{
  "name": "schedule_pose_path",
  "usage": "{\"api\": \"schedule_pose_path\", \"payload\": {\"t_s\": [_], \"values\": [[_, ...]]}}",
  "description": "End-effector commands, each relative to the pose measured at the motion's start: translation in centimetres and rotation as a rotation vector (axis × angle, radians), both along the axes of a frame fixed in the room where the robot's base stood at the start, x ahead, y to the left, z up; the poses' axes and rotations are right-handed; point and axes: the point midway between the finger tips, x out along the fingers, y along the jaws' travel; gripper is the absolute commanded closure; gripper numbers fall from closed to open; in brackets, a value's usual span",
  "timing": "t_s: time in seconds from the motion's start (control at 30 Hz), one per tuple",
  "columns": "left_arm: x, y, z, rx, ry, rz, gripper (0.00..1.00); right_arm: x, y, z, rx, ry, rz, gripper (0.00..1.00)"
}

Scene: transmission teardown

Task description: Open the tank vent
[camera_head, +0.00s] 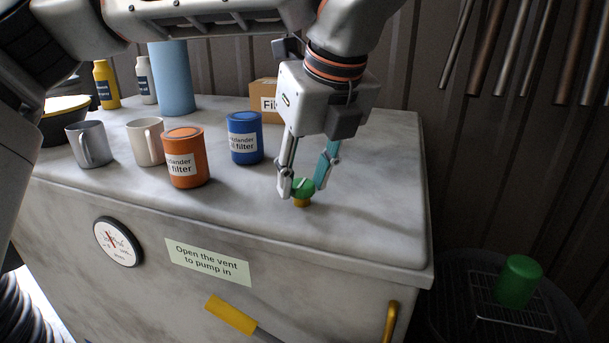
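The tank vent (303,188) is a small green knob on a brass-coloured stem, upright on the grey marbled tank top near its front right. My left gripper (304,186) points down over it, with one finger on each side of the green knob. I see no clear gap between the fingers and the knob, so the gripper looks shut on it. The knob's sides are partly hidden by the fingertips. My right gripper is not in view.
An orange filter can (186,160), a blue filter can (244,138), two mugs (147,142) and a cardboard box (264,100) stand left of and behind the vent. The top's right part is clear. A green cylinder (518,282) stands on a rack at lower right.

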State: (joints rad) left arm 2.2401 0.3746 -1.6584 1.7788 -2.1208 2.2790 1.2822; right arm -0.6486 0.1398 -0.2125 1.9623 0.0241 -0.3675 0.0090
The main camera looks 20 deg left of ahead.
Motion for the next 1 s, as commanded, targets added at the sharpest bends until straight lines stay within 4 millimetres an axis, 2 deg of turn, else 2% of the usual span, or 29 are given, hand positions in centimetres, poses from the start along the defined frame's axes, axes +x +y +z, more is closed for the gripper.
{"api": "schedule_pose_path", "payload": {"t_s": [0.33, 0.47, 1.0], "values": [[0.0, 0.0, 0.0, 0.0, 0.0, -0.001, 0.56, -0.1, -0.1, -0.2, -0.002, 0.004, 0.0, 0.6], [-0.2, -0.2, 0.7, 0.0, -0.001, -0.001, 0.56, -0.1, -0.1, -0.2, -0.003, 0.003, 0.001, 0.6], [-2.8, -2.8, 9.5, 0.0, -0.002, 0.001, 0.56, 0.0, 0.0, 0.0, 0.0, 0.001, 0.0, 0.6]]}}
